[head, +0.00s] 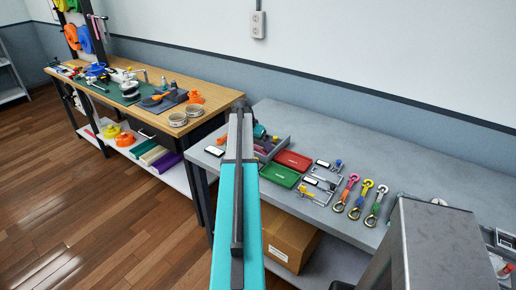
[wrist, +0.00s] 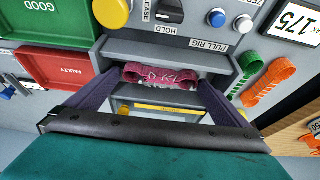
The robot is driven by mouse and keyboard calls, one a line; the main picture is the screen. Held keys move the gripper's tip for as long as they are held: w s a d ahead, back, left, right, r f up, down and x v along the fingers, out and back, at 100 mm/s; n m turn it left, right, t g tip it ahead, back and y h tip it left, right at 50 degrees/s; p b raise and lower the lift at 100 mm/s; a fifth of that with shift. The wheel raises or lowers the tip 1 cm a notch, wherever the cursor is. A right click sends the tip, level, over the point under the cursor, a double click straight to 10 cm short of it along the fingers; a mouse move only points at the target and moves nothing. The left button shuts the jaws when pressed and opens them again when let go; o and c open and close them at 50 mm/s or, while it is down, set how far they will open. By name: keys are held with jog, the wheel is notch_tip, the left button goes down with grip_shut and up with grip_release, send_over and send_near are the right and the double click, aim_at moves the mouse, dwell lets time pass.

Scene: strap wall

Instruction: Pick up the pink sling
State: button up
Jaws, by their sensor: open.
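In the wrist view a pink sling (wrist: 160,75), a folded magenta band with pale marks on it, lies in the grey slot of the pull rig (wrist: 150,47). My gripper (wrist: 154,80) is open. Its two dark fingers stand left and right of the sling, with the sling showing between their tips. I cannot tell whether they touch it. In the head view my arm hides the gripper and this sling. Another pink strap (head: 350,183), with a metal hook and ring, lies on the grey bench (head: 335,130) to the right.
A green GOOD tray (wrist: 22,28) and a red FAULTY tray (wrist: 68,68) lie left of the rig. Orange (wrist: 268,80) and green (wrist: 247,72) slings lie to its right. Knobs and a blue button (wrist: 216,18) are above. A wooden bench (head: 190,92) stands further left.

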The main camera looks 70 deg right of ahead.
aim_at(257, 148)
jog(key=shift+d+f, duration=0.1)
jog(key=shift+f, duration=0.15)
jog(key=shift+c, duration=0.3)
jog(key=c, duration=0.7)
jog(key=shift+r, duration=0.1)
notch_tip(257, 148, up, 10)
jog(key=b, duration=0.2)
jog(key=shift+b, duration=0.35)
jog(key=shift+n, duration=0.3)
dwell(0.4)
